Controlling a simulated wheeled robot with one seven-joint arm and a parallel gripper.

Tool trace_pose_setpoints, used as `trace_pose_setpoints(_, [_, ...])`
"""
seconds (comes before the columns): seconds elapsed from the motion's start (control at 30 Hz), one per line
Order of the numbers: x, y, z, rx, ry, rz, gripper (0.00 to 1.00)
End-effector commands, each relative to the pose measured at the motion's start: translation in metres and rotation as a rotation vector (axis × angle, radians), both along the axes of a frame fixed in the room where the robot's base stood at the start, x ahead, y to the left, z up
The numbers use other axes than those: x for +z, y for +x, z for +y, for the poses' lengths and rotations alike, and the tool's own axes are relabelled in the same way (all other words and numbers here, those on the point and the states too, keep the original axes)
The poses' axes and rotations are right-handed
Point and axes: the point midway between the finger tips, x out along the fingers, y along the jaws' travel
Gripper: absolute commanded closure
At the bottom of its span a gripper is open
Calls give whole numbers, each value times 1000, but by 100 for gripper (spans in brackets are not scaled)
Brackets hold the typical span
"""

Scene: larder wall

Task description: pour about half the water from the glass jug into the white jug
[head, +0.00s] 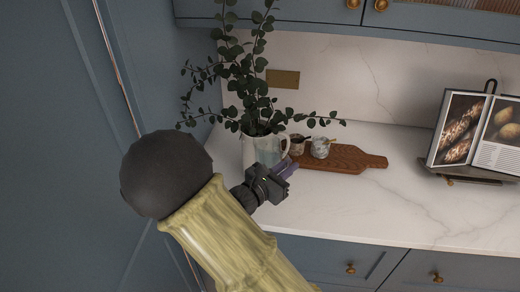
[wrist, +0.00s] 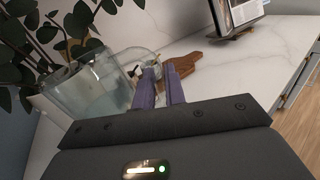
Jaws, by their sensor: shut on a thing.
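The glass jug (head: 267,152) is at the left end of the counter; it fills the left of the wrist view (wrist: 90,88), with clear water inside. Its handle (wrist: 143,57) faces my gripper. My gripper (head: 287,168) is shut on that handle, its purple fingers (wrist: 161,85) lying along it. The white jug (head: 247,151) stands close behind and left of the glass jug, partly hidden by it, with leafy green branches (head: 255,95) rising above. I cannot tell whether the glass jug is touching the counter or how far it is tilted.
A wooden board (head: 350,158) with small cups (head: 320,148) lies just right of the glass jug. A cookbook on a stand (head: 470,135) is at the far right. The white counter (head: 400,205) between is clear. A tall blue panel (head: 60,150) closes the left side.

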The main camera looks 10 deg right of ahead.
Motion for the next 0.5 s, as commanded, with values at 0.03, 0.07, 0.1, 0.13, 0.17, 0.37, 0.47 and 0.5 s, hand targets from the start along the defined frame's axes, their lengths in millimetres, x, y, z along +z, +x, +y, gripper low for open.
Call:
trace_pose_setpoints(0.03, [1, 0, 0, 0, 0, -4, 100])
trace_pose_setpoints(0.07, [1, 0, 0, -1, 0, -4, 100])
trace_pose_setpoints(0.1, [1, 0, 0, -1, 0, -4, 100])
trace_pose_setpoints(0.13, [1, 0, 0, -1, 1, -4, 100])
trace_pose_setpoints(0.17, [1, -1, 0, -1, 2, -5, 100])
trace_pose_setpoints(0.37, [-2, -12, 0, -7, 31, -37, 100])
trace_pose_setpoints(0.47, [-3, -20, 2, -7, 53, -66, 100])
trace_pose_setpoints(0.5, [-2, -23, 3, -7, 60, -77, 100])
